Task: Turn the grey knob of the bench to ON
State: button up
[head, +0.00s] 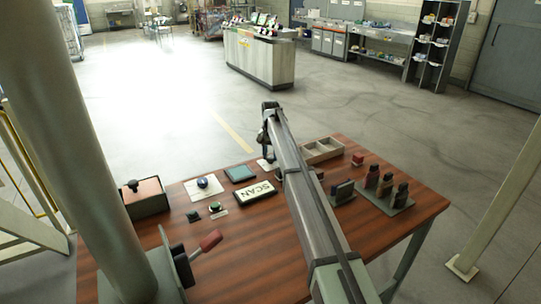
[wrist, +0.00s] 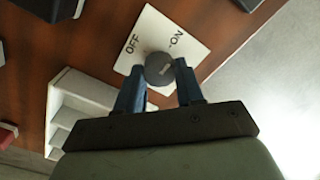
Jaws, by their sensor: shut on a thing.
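The round dark grey knob (wrist: 160,68) sits on a white plate (wrist: 172,38) marked OFF on the left and ON on the right in the wrist view. My gripper (wrist: 160,80) has its two blue fingers on either side of the knob and is shut on it. I cannot tell which label the knob points to. In the head view my gripper (head: 267,125) is over the far edge of the wooden bench (head: 245,235). A corner of the plate (head: 264,165) shows beside my arm there; the knob is hidden.
A pale compartment tray (head: 322,151) is right of my arm, also close in the wrist view (wrist: 82,98). A rack (head: 384,197) holds dark items.

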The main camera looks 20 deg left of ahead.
aim_at(271, 156)
jog(key=o, duration=1)
jog(key=shift+o, duration=0.2)
jog(key=shift+r, duration=0.1)
notch_tip(271, 156, up, 14)
jog(key=shift+f, duration=0.2)
